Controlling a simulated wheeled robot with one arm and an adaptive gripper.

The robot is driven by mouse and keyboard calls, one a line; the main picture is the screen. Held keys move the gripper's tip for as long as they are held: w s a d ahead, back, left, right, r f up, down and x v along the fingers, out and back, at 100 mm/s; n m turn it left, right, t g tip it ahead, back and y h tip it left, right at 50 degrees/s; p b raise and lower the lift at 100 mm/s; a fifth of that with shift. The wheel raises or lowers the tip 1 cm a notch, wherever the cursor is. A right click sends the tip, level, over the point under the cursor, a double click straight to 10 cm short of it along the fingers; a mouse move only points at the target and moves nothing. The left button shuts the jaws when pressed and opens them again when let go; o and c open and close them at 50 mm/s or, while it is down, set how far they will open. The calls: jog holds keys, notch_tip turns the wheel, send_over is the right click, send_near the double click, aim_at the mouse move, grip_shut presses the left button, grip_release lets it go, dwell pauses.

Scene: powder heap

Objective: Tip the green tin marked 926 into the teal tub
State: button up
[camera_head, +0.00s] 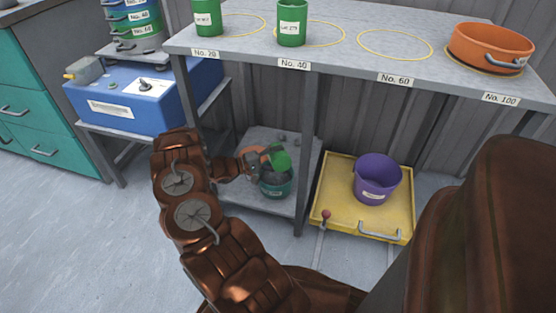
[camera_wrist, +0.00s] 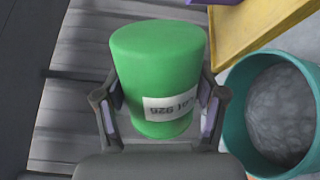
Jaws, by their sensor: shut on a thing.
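My gripper (camera_head: 254,163) is shut on the green tin (camera_head: 281,160) and holds it tilted over the teal tub (camera_head: 277,190) at the lower shelf. In the wrist view the tin (camera_wrist: 155,65) sits between both fingers of my gripper (camera_wrist: 160,105), its 926 label upside down. The tin's mouth is hidden, so I cannot see whether powder is leaving it. The teal tub (camera_wrist: 236,115) is at the right of the wrist view, with grey powder inside.
The shelf's front post (camera_head: 306,150) stands close right of the tub. A purple bucket (camera_head: 377,180) sits on a yellow trolley (camera_head: 335,220). Two more green tins (camera_head: 207,17) and an orange pan (camera_head: 490,45) stand on the upper top. An orange thing lies behind my gripper.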

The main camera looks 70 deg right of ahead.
jog(key=m, duration=0.3)
jog(key=m+b, duration=0.1)
jog(key=m, duration=0.1)
jog(key=shift+r, duration=0.3)
jog(key=m, duration=0.1)
jog(key=m+b, duration=0.1)
jog(key=m, duration=0.3)
jog(key=shift+r+b, duration=0.3)
jog(key=shift+r, duration=0.05)
jog(key=m+b, duration=0.1)
jog(key=m, duration=0.2)
jog(key=r+m+b, duration=0.1)
jog(key=m, duration=0.3)
jog(key=shift+r+m+b, duration=0.2)
jog(key=shift+m+b, duration=0.3)
jog(key=shift+m, duration=0.5)
jog(key=shift+r+m, duration=0.15)
jog(key=shift+m, duration=0.25)
